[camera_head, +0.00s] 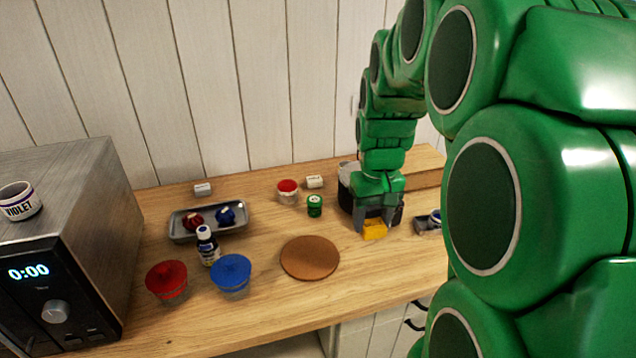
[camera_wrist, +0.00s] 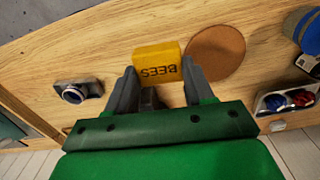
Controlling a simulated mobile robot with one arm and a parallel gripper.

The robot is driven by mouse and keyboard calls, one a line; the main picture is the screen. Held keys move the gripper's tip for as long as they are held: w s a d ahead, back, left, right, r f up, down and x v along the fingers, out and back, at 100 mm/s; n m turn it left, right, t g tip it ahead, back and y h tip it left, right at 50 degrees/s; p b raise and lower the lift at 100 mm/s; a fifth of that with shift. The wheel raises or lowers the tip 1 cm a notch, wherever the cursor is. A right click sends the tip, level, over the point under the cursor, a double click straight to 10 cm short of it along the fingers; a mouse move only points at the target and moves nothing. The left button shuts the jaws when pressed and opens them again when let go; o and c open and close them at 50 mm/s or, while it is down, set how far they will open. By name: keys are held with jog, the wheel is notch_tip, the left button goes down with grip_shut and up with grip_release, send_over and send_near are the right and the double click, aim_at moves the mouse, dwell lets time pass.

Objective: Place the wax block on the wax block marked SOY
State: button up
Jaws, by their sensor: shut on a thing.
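A yellow wax block (camera_head: 374,230) is between the fingers of my gripper (camera_head: 374,221), low over the right part of the wooden table. In the wrist view the yellow block (camera_wrist: 158,66) shows the letters BEES, upside down. My gripper (camera_wrist: 158,84) is shut on it there. I cannot tell whether the block touches the table. Two small whitish blocks stand at the back of the table, one at the left (camera_head: 203,189) and one near the middle (camera_head: 314,182). Their markings are too small to read, so I cannot tell which is marked SOY.
A round brown mat (camera_head: 310,257) lies left of my gripper. A green jar (camera_head: 314,206) stands near the middle.

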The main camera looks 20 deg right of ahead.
jog(key=w+r, duration=0.2)
jog(key=w, duration=1.2)
send_over(314, 177)
jog(key=shift+n, duration=0.4)
jog(key=shift+s+a+f, duration=0.1)
jog(key=shift+s+f, duration=0.05)
jog(key=shift+f, duration=2.45)
jog(key=shift+s+f, duration=0.15)
jog(key=shift+f, duration=2.45)
jog(key=shift+f, duration=0.15)
jog(key=shift+w+f, duration=0.25)
jog(key=shift+f, duration=1.55)
jog(key=shift+f, duration=0.1)
